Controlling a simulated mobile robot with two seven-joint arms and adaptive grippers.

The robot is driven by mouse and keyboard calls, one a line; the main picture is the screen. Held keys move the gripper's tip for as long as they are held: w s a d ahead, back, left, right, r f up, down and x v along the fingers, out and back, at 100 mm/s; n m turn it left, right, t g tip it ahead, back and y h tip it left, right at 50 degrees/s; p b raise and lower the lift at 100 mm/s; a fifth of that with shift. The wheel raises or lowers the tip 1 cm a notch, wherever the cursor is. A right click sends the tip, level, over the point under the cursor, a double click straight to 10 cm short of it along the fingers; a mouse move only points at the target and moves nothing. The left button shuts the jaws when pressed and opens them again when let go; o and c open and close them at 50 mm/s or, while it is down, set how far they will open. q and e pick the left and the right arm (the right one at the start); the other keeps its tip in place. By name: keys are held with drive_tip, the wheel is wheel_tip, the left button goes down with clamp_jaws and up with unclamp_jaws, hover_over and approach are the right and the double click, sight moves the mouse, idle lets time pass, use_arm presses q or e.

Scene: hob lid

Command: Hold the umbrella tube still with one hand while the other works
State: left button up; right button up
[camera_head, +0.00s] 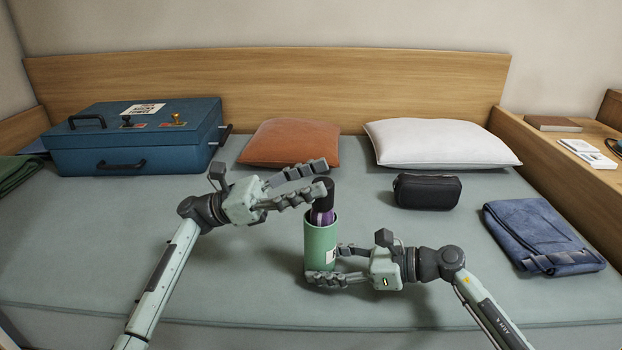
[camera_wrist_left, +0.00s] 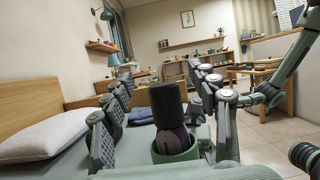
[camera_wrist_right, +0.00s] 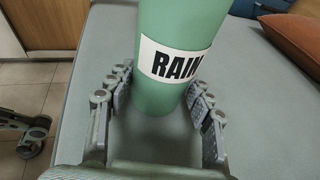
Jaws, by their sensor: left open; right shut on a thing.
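The green umbrella tube (camera_head: 320,248) stands upright on the bed. Its "RAIN" label shows in the right wrist view (camera_wrist_right: 172,62). A folded purple umbrella (camera_head: 322,214) with a black handle (camera_head: 323,192) sticks out of its top. My right gripper (camera_head: 330,265) is shut on the lower part of the tube, a finger on each side. My left gripper (camera_head: 312,182) is open at the height of the black handle. In the left wrist view the handle (camera_wrist_left: 168,105) stands between its spread fingers, with the tube's rim (camera_wrist_left: 176,158) below.
A blue case (camera_head: 135,140) lies at the back left. An orange cushion (camera_head: 288,142), a white pillow (camera_head: 438,143) and a black pouch (camera_head: 426,191) lie behind the tube. Folded blue cloth (camera_head: 540,235) lies at the right. The bed's front left is clear.

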use_arm(q)
drive_tip(key=v, duration=1.2)
idle(0.4)
use_arm(e)
drive_tip(key=o, duration=1.1)
